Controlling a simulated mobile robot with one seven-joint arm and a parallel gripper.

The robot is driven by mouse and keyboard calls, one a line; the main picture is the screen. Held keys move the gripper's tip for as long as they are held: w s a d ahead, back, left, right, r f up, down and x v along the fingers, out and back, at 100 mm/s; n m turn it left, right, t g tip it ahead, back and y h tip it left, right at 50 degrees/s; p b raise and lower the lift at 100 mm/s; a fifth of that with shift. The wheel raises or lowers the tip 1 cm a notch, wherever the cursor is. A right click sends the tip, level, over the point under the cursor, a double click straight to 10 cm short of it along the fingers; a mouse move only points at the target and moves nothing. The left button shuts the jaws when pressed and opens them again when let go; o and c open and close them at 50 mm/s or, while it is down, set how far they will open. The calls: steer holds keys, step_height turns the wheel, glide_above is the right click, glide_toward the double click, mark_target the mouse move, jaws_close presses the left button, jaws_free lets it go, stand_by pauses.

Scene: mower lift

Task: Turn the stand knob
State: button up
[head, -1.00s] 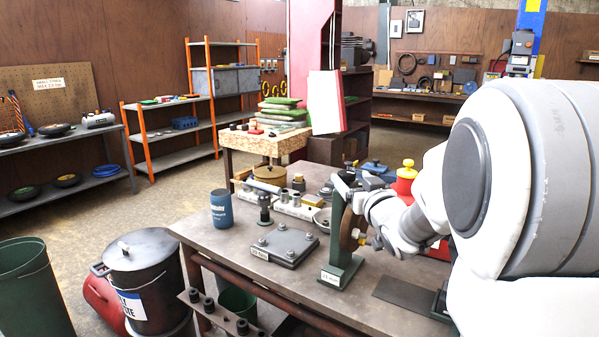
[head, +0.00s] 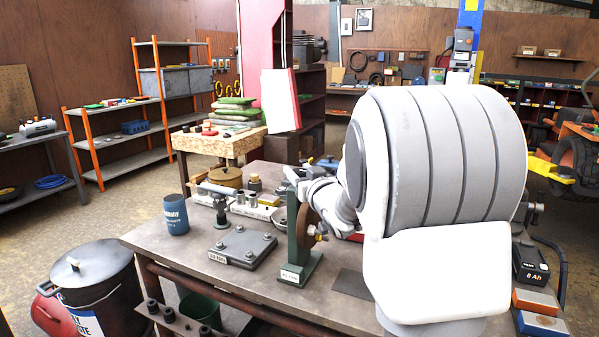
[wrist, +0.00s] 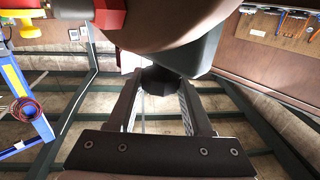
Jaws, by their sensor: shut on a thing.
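The green stand (head: 301,240) stands upright on the workbench, with a brown disc (head: 306,222) on its side and a small brass fitting (head: 320,232). In the wrist view, a dark faceted knob (wrist: 160,76) sits below a dark grey block. My gripper (wrist: 160,88) has one finger on each side of this knob and is shut on it. In the head view my arm reaches the stand from the right. It hides the gripped knob and most of my gripper, so I cannot tell the knob's turn angle there.
The workbench (head: 150,240) also bears a dark plate with bolts (head: 243,246), a blue cup (head: 176,214) and a white tray of parts. A lidded bin (head: 95,285) stands at the front left. An orange machine (head: 572,160) is at the right. Open floor lies at left.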

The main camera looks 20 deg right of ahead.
jaws_close()
